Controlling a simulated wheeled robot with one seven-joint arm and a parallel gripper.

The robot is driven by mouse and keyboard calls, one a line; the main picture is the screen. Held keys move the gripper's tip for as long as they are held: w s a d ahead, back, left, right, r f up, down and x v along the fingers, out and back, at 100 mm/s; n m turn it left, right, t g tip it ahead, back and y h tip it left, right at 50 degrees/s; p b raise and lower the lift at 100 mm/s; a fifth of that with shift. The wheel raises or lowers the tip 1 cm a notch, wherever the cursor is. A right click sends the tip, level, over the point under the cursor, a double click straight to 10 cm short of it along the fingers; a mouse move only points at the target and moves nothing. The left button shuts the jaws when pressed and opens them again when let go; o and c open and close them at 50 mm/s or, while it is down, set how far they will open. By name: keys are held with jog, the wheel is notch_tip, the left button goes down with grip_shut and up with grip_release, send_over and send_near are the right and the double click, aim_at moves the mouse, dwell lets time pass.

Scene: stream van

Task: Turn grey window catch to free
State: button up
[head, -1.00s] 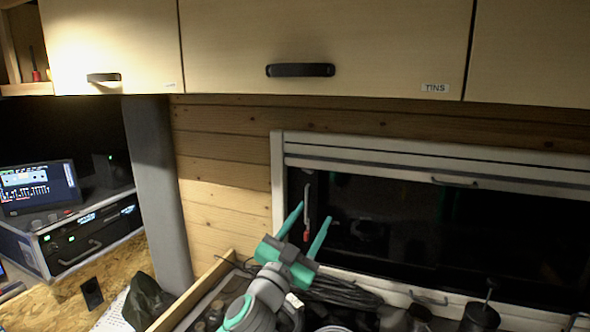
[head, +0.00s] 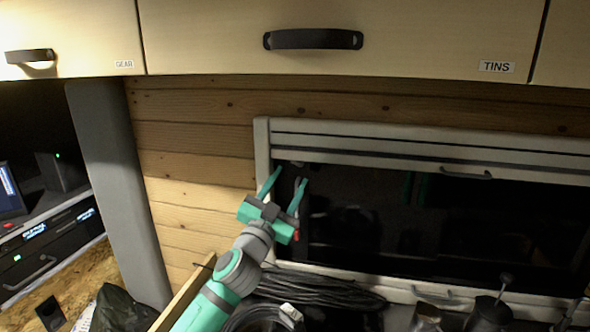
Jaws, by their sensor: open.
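The grey window catch (head: 297,187) is at the left side of the dark window, mostly hidden behind my right finger. A small red part (head: 297,236) shows below it, beside my gripper's body. My gripper (head: 290,175) is open, with its two green fingers pointing up in front of the window's left edge. The catch's upper end appears near the right fingertip. I cannot tell whether the fingers touch it or how far it is turned.
The white window frame (head: 263,150) has a blind rail along its top. Cabinets with black handles (head: 313,39) hang above. Coiled black cable (head: 320,292) and dark jars (head: 488,315) lie below the window. A wooden edge (head: 185,292) stands left of my arm.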

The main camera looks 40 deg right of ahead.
aim_at(297, 162)
jog(key=shift+x, duration=2.4)
jog(key=shift+w+a+r, duration=0.1)
jog(key=shift+w, duration=0.1)
jog(key=c, duration=1)
jog(key=shift+w, duration=0.1)
jog(key=shift+c, duration=0.2)
